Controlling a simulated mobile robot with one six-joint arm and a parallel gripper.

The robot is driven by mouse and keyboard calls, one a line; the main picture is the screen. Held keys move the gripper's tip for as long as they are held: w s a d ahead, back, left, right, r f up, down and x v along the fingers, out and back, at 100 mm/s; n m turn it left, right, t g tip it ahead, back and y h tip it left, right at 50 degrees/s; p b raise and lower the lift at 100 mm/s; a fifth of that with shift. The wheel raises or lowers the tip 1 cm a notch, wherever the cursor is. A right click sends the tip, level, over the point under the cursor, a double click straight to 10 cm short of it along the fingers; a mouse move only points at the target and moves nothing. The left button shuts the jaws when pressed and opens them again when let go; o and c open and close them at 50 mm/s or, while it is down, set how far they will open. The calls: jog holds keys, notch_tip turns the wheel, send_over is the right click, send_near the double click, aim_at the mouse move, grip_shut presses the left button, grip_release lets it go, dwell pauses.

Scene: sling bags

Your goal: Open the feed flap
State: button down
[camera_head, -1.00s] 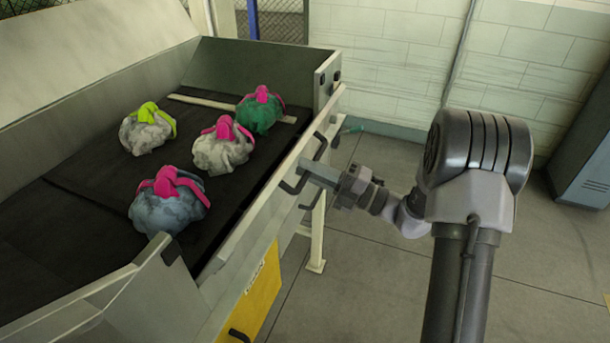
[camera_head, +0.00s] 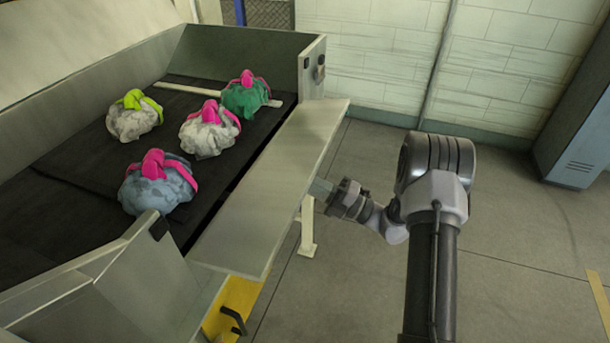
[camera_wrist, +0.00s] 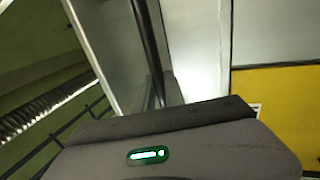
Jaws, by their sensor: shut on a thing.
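The feed flap (camera_head: 275,190) is a long pale metal panel along the right side of the bin. In the head view it is tipped outward and lies about level, its broad inner face showing. My gripper (camera_head: 318,190) is at the flap's outer edge, partly beneath it, and is shut on the flap's handle. The handle is hidden under the panel in the head view. The wrist view shows the body of my gripper, with pale panels and a dark bar close ahead; the fingertips cannot be made out there.
Several sling bags, grey (camera_head: 158,188), white (camera_head: 210,130), green (camera_head: 245,95) and another pale one (camera_head: 133,117), lie on the dark belt (camera_head: 75,190). A yellow panel (camera_head: 236,300) sits below the flap. Open floor (camera_head: 360,270) is to the right; a grey cabinet (camera_head: 580,130) stands far right.

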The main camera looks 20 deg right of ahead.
jog(key=shift+f, duration=0.35)
dwell(0.3)
jog(key=c, duration=1.4)
grip_release()
jog(key=p+v, duration=0.1)
jog(key=v, duration=1.6)
jog(key=shift+f+p, duration=0.15)
jog(key=shift+p, duration=0.15)
jog(key=shift+s+d, duration=0.1)
jog(key=shift+d, duration=0.05)
